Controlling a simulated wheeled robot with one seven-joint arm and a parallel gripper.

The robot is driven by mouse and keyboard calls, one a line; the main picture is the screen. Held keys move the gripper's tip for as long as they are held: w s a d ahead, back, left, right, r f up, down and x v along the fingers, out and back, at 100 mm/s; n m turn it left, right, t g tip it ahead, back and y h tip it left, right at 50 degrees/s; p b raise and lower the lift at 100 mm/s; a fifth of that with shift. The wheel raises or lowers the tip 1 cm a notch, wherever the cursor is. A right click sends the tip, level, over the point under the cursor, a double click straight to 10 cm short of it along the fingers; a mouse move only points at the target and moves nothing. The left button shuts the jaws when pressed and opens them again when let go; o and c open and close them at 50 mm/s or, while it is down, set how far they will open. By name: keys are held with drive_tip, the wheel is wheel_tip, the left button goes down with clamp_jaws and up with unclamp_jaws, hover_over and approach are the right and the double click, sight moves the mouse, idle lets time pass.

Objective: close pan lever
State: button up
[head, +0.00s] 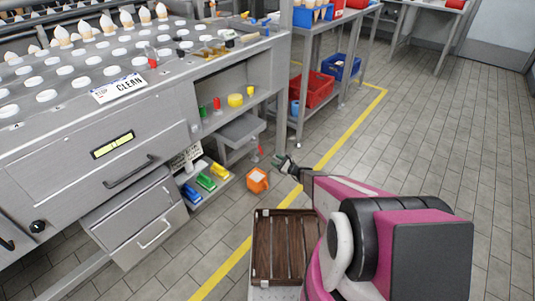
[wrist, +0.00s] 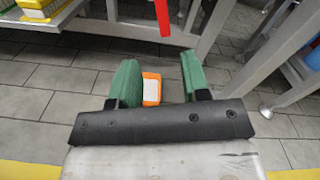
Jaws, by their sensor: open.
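A red lever (head: 260,150) hangs below the front corner of a grey pan (head: 240,130) under the machine's open shelf. In the wrist view the red lever (wrist: 163,15) shows at the top, beyond my fingertips, with a gap between. My gripper (head: 280,162) is to the right of the lever in the head view. In the wrist view my gripper (wrist: 160,77) has its two green fingers apart with nothing held. Part of the lever is cut off by the wrist view's top edge.
An orange box (head: 258,180) stands on the floor and shows between my fingers in the wrist view (wrist: 152,90). A low shelf (head: 226,179) holds colored items. A metal table leg (head: 281,126) stands near my gripper. Open floor (head: 430,140) lies to the right.

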sight(262, 152)
drive_tip(key=x, duration=1)
drive_tip(key=shift+w+f, duration=0.1)
drive_tip(key=shift+w, duration=0.35)
clamp_jaws()
